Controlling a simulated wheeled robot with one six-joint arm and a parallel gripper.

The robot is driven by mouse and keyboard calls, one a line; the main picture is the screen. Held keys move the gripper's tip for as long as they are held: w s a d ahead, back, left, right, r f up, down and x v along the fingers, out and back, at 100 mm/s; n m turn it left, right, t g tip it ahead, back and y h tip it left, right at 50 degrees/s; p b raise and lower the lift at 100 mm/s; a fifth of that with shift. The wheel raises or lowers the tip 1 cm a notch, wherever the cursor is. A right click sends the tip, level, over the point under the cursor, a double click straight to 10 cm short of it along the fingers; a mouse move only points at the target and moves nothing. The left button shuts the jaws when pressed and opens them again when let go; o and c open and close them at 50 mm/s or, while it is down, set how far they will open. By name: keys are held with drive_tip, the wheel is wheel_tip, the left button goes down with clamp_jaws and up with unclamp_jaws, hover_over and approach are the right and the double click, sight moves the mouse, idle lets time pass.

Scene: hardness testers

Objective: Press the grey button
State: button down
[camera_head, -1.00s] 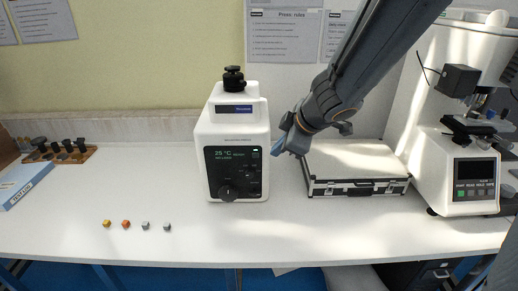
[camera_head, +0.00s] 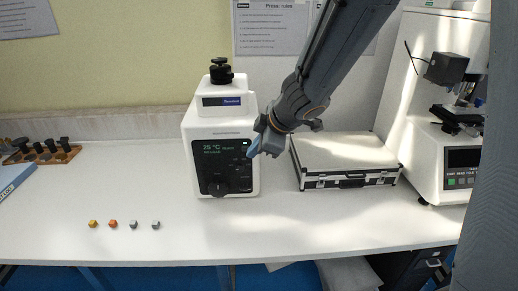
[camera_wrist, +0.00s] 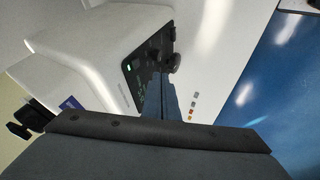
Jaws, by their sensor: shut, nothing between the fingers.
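The white machine (camera_head: 222,120) stands on the bench with a black front panel (camera_head: 206,165). The panel carries a lit display reading 25 °C (camera_head: 217,148), a black knob (camera_head: 217,188) and small controls at its right side. I cannot pick out a grey button for certain among them. My gripper (camera_head: 252,151) is shut and empty, its blue-grey fingers at the panel's upper right edge. In the wrist view the fingers (camera_wrist: 164,88) point at the panel (camera_wrist: 150,58) and cover part of it; the knob (camera_wrist: 175,62) shows beyond them. Contact cannot be told.
A silver case (camera_head: 345,160) lies right of the machine, under my arm. A white tester (camera_head: 425,150) stands farther right. Several small cubes (camera_head: 113,224) lie at the front left. A wooden rack (camera_head: 50,153) is at the back left.

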sight(245, 149)
drive_tip(key=w+a+f, duration=0.1)
drive_tip(key=w+f, duration=0.2)
drive_tip(key=w, duration=0.3)
drive_tip(key=shift+a, duration=0.15)
